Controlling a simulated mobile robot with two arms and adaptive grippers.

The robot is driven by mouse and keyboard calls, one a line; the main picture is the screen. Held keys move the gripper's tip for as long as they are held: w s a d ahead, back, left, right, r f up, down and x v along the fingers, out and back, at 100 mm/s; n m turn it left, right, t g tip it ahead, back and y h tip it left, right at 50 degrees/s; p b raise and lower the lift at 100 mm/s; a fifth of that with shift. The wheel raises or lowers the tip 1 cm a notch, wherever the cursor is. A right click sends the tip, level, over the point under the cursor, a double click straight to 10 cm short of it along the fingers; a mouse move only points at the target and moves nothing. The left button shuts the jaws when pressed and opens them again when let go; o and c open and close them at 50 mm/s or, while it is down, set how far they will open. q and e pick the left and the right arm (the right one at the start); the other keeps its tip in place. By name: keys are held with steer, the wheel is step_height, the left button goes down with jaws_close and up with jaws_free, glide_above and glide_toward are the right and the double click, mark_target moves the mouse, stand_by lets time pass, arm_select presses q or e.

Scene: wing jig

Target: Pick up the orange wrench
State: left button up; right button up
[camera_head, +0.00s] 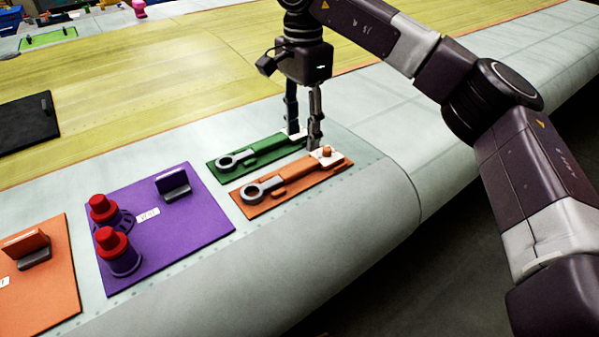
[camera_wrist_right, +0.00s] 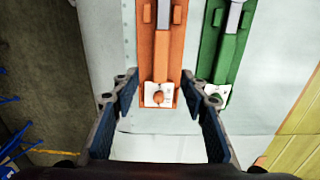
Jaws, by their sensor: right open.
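The orange wrench (camera_head: 290,178) lies on an orange mat (camera_head: 265,208) on the wing. Its grey ring end is on the left and a pale end with an orange knob on the right. My right gripper (camera_head: 304,138) points down near the knobbed end, open. In the right wrist view, the open fingers (camera_wrist_right: 160,78) frame the orange wrench (camera_wrist_right: 162,55) on either side, and its knobbed end shows between them. The right finger there overlaps the edge of the green wrench's end. I cannot tell the exact height of the fingertips. My left gripper is not in view.
A green wrench (camera_head: 263,148) lies on a green mat just behind the orange one. A purple mat (camera_head: 190,235) with two red-topped parts is to the left. The wing's curved front edge drops to the floor. The wing to the right is bare.

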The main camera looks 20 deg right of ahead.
mark_target(304, 164)
steer(key=f, duration=0.3)
steer(key=shift+w+p, duration=0.35)
steer(key=shift+s+d+f, duration=0.1)
steer(key=shift+s+f, duration=0.1)
steer(key=shift+f, duration=0.1)
steer(key=f, duration=0.1)
steer(key=f+p, duration=0.1)
steer(key=f, duration=0.1)
steer(key=f+p, duration=0.1)
steer(key=shift+d+f, duration=0.2)
steer(key=shift+d, duration=0.05)
steer(key=shift+w+f, duration=0.1)
steer(key=shift+f, duration=0.1)
steer(key=shift+c, duration=1.1)
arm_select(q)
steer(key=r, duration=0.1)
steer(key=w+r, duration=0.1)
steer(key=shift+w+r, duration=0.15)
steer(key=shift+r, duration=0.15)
arm_select(e)
jaws_close()
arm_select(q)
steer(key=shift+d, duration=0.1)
arm_select(e)
steer(key=shift+r, duration=0.1)
